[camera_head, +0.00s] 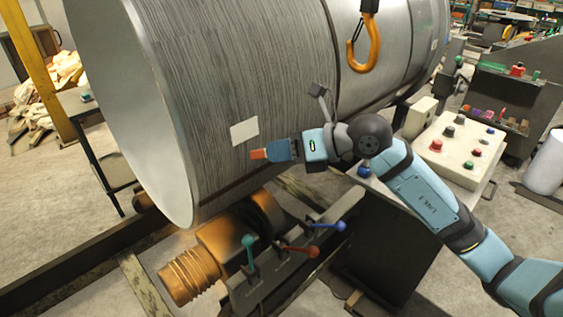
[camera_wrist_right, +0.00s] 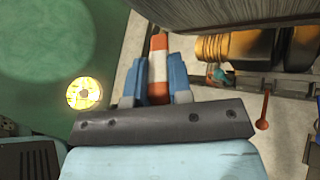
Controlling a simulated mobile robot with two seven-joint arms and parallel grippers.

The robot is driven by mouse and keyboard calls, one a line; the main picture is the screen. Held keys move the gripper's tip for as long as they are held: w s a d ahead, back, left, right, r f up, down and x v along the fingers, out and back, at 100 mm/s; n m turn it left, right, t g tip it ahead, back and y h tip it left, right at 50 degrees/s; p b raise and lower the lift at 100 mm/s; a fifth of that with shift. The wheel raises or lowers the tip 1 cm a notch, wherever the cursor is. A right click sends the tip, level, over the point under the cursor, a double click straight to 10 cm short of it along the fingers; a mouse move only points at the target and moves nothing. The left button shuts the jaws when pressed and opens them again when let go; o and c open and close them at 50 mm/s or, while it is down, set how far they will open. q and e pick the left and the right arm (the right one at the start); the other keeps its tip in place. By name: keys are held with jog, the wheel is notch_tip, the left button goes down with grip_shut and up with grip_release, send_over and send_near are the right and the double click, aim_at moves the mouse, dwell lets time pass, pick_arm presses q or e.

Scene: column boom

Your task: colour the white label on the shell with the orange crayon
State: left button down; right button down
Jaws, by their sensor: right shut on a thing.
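The shell (camera_head: 262,70) is a large grey metal cylinder lying on its side in the head view. The white label (camera_head: 244,132) is a small blank rectangle low on its curved side. My right gripper (camera_head: 272,150) is shut on the orange crayon (camera_head: 258,154), whose orange end sticks out to the left, just below and right of the label. The crayon looks apart from the label. In the right wrist view the orange crayon (camera_wrist_right: 158,62) with a white band stands between the blue fingers of the right gripper (camera_wrist_right: 158,78). My left gripper is not in view.
An orange roller (camera_head: 215,255) and levers with coloured knobs (camera_head: 300,249) are below the shell. An orange hook (camera_head: 363,45) hangs in front of it. A control box with coloured buttons (camera_head: 455,150) stands at right, near my arm.

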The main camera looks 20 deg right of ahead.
jog(key=shift+w+r, duration=0.1)
jog(key=shift+w, duration=0.4)
jog(key=w, duration=0.1)
jog(key=w+a, duration=0.1)
jog(key=w, duration=0.1)
jog(key=w+a, duration=0.1)
jog(key=shift+w+f, duration=0.25)
jog(key=shift+w, duration=0.1)
jog(key=shift+w+a, duration=0.2)
jog(key=shift+w, duration=0.4)
jog(key=shift+d, duration=0.1)
